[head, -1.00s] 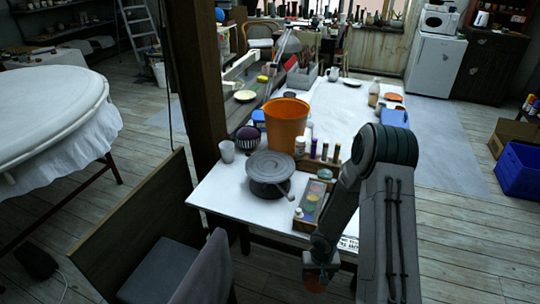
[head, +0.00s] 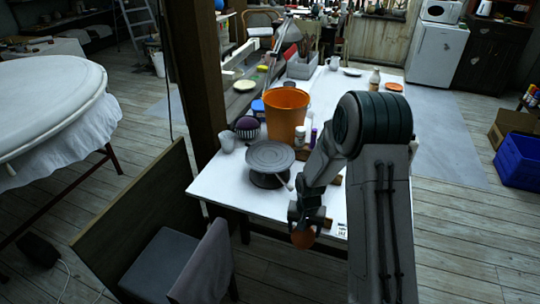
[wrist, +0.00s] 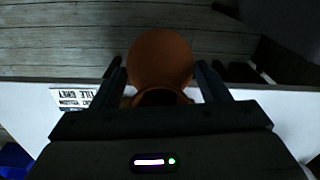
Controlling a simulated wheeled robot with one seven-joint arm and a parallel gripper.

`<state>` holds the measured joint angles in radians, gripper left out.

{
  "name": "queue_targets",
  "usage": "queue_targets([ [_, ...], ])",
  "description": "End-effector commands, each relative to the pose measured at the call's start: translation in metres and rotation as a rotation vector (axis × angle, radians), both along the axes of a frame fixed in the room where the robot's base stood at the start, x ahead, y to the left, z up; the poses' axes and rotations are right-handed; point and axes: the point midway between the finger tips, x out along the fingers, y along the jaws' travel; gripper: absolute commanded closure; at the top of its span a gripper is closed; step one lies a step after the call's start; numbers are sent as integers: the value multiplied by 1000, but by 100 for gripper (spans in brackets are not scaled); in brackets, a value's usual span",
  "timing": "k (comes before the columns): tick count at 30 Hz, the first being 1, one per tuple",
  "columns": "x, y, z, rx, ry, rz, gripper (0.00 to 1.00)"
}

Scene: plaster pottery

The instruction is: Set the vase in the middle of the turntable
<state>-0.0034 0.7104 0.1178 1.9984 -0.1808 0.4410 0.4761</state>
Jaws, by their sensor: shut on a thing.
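The vase (wrist: 160,60) is orange-brown and round. In the wrist view it sits between the two fingers of my gripper (wrist: 162,92), which is shut on it. In the head view the vase (head: 302,239) hangs below my gripper (head: 302,224), at the front edge of the table. The grey round turntable (head: 270,156) stands on the table, up and to the left of the vase. Its top is bare, and a short handle sticks out at its lower right. The vase is apart from the turntable.
A large orange bucket (head: 287,115) stands behind the turntable. A pale cup (head: 227,143) and a dark striped ball-shaped thing (head: 247,128) are to its left. Small bottles (head: 300,136) stand to its right. A chair (head: 205,265) is at the front left. My arm hides the table's right part.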

Motion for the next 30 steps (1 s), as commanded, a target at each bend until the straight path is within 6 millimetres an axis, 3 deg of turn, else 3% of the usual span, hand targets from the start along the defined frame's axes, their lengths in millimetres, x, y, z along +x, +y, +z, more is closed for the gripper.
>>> queue_targets([
  [1, 17, 12, 26, 3, -13, -40, 62],
  [6, 66, 48, 104, 5, -13, -211, 62],
  [12, 108, 80, 174, 5, -7, -369, 62],
  [20, 136, 101, 222, 3, -2, -478, 62],
  [26, 148, 108, 241, 2, -1, -519, 62],
  [30, 148, 108, 242, 0, 1, -523, 62],
])
